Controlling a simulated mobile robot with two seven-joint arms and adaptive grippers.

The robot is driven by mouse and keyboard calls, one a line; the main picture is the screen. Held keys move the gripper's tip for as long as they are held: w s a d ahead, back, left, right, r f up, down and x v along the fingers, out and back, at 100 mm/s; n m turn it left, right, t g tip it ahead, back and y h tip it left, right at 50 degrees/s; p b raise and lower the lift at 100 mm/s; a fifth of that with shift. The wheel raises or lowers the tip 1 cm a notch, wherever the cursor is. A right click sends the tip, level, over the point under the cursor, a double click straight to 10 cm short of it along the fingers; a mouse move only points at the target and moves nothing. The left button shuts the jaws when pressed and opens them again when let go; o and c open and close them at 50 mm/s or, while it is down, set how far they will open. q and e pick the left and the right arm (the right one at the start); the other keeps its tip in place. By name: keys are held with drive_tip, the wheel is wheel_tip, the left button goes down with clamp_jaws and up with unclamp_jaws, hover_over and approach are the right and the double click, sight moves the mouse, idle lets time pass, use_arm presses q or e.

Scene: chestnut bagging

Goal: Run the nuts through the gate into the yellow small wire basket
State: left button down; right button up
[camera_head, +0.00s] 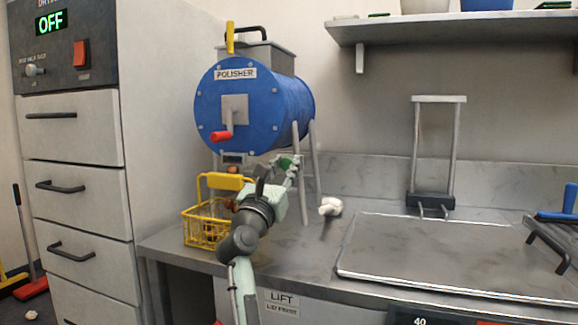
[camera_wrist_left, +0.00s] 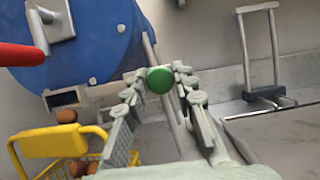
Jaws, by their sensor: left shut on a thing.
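The yellow wire basket (camera_head: 207,228) stands on the counter below the polisher, left of my arm. Brown nuts (camera_wrist_left: 70,117) show in it in the left wrist view, where the basket's yellow handle plate (camera_wrist_left: 52,142) is at the lower left. The blue polisher drum (camera_head: 257,105) is above, with a red-handled crank (camera_head: 221,135) on its front. My left gripper (camera_head: 290,164) is shut on a green knob (camera_wrist_left: 160,79) under the drum. What the knob joins to is hidden, and the gate itself is not clear.
A yellow handle (camera_head: 230,38) stands on top of the polisher. Its grey legs (camera_head: 300,185) rise close to my gripper. A white lumpy object (camera_head: 330,206) lies right of them. A large metal plate (camera_head: 440,255) covers the right of the counter. A drawer cabinet (camera_head: 75,180) stands left.

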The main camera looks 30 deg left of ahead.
use_arm(q)
drive_tip(key=shift+d, duration=0.2)
drive_tip(key=shift+w, duration=0.1)
drive_tip(key=c, duration=1.2)
unclamp_jaws()
drive_tip(key=shift+d, duration=0.15)
drive_tip(key=shift+r, duration=0.1)
drive_tip(key=shift+r, duration=0.35)
wheel_tip(320, 180, up, 9)
drive_tip(key=shift+r, duration=0.1)
